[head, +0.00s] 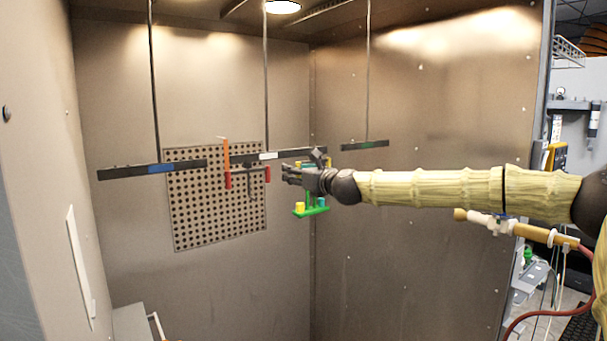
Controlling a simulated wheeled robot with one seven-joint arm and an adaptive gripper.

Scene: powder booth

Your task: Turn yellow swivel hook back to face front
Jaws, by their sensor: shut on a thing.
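My gripper (293,177) is at the right end of the middle hanging bar (290,154), reaching in from the right. It is shut on what appears to be the yellow swivel hook (299,164). Only a small bit of yellow shows above the fingers, and I cannot tell which way the hook faces. A green part (311,211) with a yellow block and a blue block on it hangs just below my gripper. Its upper end is hidden behind the gripper.
An orange and red hanging piece (226,160) and a dark piece with a red end (251,180) hang left of my gripper. A blue-marked bar (130,172) hangs left, a green-marked bar (365,145) right. A perforated panel (205,225) is behind. Space below is clear.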

